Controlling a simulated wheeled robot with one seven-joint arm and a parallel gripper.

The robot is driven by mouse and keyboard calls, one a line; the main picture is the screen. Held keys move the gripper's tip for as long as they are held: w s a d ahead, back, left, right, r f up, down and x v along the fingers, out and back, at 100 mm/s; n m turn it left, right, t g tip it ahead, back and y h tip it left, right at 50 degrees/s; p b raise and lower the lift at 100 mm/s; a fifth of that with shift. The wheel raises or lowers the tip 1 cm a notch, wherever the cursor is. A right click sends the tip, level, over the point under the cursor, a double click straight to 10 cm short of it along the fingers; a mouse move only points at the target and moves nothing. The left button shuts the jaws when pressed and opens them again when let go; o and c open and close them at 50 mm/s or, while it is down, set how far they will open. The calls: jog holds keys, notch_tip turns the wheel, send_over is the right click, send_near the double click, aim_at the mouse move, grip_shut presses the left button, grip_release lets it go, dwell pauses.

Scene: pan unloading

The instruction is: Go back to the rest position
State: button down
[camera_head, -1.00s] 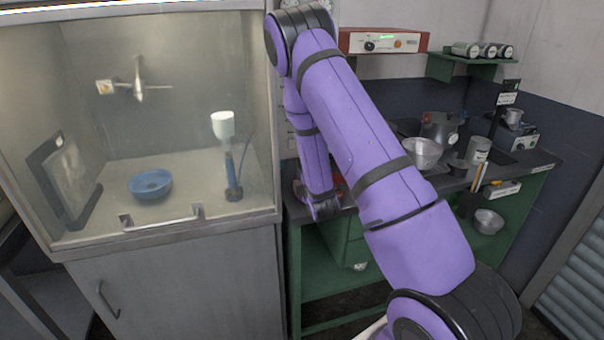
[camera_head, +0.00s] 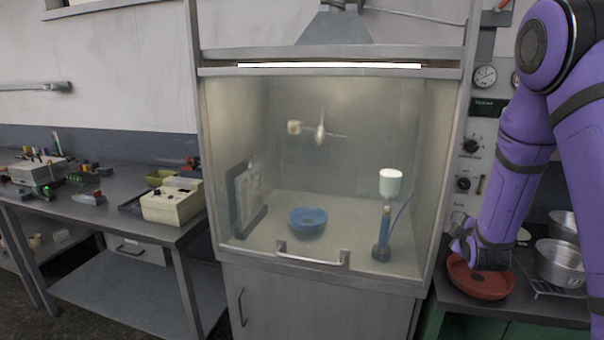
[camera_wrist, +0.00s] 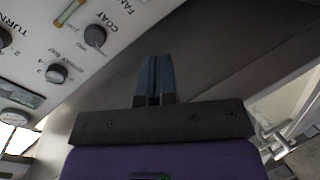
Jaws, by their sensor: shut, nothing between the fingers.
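My purple arm comes in from the right in the head view and bends down, with my gripper (camera_head: 462,236) low at its end, close to the right side of a glass-fronted cabinet. In the wrist view the two dark fingers of my gripper (camera_wrist: 155,68) are together with nothing between them. A red-brown round pan (camera_head: 480,282) rests on the dark counter just below my gripper, partly hidden behind the arm. Whether the gripper touches it I cannot tell.
The cabinet (camera_head: 330,268) holds a blue bowl (camera_head: 307,220) and a blue stand with a white cup (camera_head: 391,183). A metal pot (camera_head: 560,262) stands right of the pan. A control panel with knobs (camera_wrist: 95,38) is near the fingers. A workbench (camera_head: 110,212) is at left.

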jog(key=s+a+r+m+g+y, duration=0.2)
jog(key=s+a+r+m, duration=0.15)
jog(key=s+r, duration=0.35)
jog(key=s+a+r+m+g+y, duration=0.1)
jog(key=s+a+r+m+g, duration=0.2)
jog(key=s+r, duration=0.45)
jog(key=s+a+r+m+g, duration=0.2)
jog(key=s+a+r, duration=0.1)
jog(key=s, duration=0.8)
jog(key=s+a+r+m+g+y, duration=0.1)
jog(key=s+r, duration=0.4)
jog(key=s, duration=0.6)
jog(key=a+m, duration=0.1)
jog(key=a, duration=0.1)
jog(key=shift+s+a+g, duration=0.3)
jog(key=shift+s+g, duration=0.1)
